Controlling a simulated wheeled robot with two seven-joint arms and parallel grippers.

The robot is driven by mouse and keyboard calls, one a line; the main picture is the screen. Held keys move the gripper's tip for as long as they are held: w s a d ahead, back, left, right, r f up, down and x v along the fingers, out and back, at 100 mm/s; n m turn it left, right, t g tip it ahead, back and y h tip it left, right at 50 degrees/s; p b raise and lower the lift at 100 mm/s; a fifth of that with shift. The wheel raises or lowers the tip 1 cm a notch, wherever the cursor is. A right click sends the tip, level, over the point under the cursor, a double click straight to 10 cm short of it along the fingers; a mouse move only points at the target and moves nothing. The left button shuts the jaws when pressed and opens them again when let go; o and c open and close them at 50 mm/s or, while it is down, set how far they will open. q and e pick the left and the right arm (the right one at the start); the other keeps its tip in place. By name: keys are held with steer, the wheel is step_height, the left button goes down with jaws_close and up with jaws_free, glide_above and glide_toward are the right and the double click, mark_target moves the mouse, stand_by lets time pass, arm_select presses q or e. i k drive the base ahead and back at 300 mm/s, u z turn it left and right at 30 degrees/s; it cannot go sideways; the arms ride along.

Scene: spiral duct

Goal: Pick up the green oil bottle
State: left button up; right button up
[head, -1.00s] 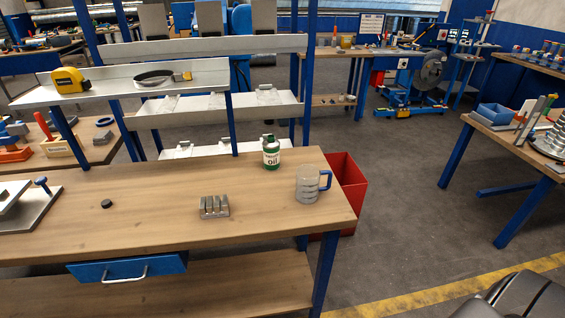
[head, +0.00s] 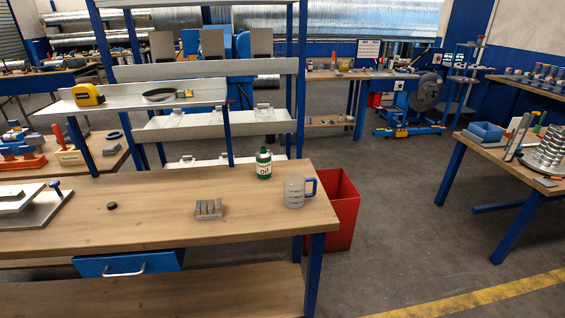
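The green oil bottle (head: 264,163) stands upright near the back right of the wooden workbench (head: 160,211), with a white label reading "oil". A grey mug with a blue handle (head: 295,192) stands in front of it and to its right, apart from it. Neither of my grippers shows in the head view, and nothing is holding the bottle.
A metal block with slots (head: 208,209) and a small black disc (head: 112,206) lie on the bench. A shelf rack with a yellow tape measure (head: 88,95) rises behind. A red bin (head: 343,212) stands at the bench's right end. Grey floor (head: 400,230) lies open to the right.

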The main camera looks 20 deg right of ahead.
mark_target(263, 157)
steer(key=z, duration=0.3)
steer(key=i, duration=0.95)
steer(key=u, duration=0.35)
